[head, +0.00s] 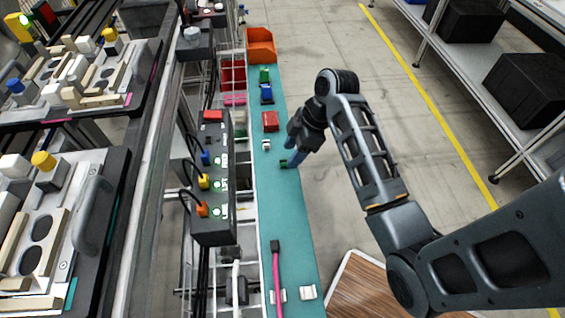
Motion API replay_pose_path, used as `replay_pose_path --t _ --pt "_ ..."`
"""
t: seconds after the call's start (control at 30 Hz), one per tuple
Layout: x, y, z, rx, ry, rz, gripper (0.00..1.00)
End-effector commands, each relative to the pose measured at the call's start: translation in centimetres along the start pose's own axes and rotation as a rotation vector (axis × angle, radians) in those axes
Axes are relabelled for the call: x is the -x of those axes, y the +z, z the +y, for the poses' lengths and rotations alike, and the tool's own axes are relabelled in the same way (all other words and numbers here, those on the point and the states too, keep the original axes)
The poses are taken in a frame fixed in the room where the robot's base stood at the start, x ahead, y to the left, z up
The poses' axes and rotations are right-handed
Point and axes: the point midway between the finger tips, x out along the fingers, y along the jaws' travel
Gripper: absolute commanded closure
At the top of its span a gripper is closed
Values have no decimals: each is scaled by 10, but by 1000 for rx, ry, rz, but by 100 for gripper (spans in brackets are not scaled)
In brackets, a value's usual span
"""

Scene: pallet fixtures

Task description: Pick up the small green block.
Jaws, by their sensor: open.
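A small green block (283,163) lies on the narrow teal shelf (279,205), near its right edge. My gripper (291,159) reaches in from the right, its bluish fingertips pointing down right beside the block and partly overlapping it in this view. The jaws are open. I cannot tell whether the fingers straddle the block or touch it. Another, larger green item (264,75) sits farther back on the same shelf.
Blue (266,94) and red (271,121) blocks, a small white part (266,145) and an orange bin (261,45) share the shelf. A dark button box (211,180) stands along its left. A pink-handled tool (276,270) lies in front. Open floor is to the right.

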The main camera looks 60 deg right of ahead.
Motion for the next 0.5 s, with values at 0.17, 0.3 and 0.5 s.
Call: replay_pose_path --t 0.17,0.3,0.5 --pt "-27 -2 5 0 -3 -1 47" --pt "-40 -2 5 1 -2 -1 47" --pt "-43 -3 5 2 1 0 47"
